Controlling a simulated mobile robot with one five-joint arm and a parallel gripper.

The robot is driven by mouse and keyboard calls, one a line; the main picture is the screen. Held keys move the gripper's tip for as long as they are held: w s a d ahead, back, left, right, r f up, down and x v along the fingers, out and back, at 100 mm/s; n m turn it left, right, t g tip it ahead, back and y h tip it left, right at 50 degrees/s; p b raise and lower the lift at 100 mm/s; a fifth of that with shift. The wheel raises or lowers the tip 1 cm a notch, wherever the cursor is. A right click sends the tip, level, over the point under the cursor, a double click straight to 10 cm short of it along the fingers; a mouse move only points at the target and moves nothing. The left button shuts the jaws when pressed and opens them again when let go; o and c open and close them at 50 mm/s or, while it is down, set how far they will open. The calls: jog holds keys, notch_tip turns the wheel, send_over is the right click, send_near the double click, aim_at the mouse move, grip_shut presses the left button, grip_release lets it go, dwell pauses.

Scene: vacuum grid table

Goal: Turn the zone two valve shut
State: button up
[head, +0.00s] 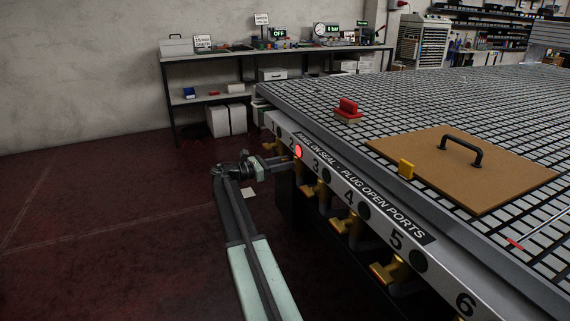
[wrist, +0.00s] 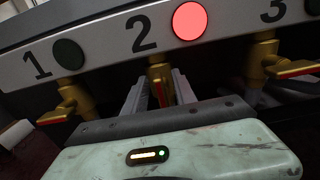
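The zone two valve (wrist: 158,72) is a brass body below the number 2 on the table's front rail. Its narrow red handle (wrist: 158,95) points down toward the wrist camera. Above it to the right, a round lamp (wrist: 189,20) glows red; the lamp also shows in the head view (head: 298,151). My gripper (wrist: 160,88) has one grey finger on each side of the handle, with gaps visible between. The fingers' contact with the valve is hard to see. In the head view my gripper (head: 286,162) reaches the rail at zone two and mostly hides the valve.
Valve 1 (wrist: 72,100) stands to the left and valve 3 (wrist: 262,62) to the right, handles turned sideways, lamps dark. The grid table (head: 330,95) carries a brown board (head: 440,180) and a red-handled block (head: 348,108).

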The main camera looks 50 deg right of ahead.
grip_shut()
jog(key=shift+m, duration=0.3)
jog(key=m, duration=0.4)
jog(key=s+m, duration=0.1)
jog(key=m, duration=0.3)
jog(key=f+m+b, duration=0.1)
jog(key=m, duration=0.3)
jog(key=shift+s+a+m, duration=0.2)
jog(key=shift+a+m, duration=0.1)
jog(key=shift+m, duration=0.1)
jog(key=shift+s+f+m+b, duration=0.1)
jog(key=shift+f+m+b, duration=0.1)
jog(key=shift+m, duration=0.9)
jog(key=shift+f+m+b, duration=0.1)
jog(key=shift+f+m, duration=0.05)
jog(key=shift+m, duration=0.95)
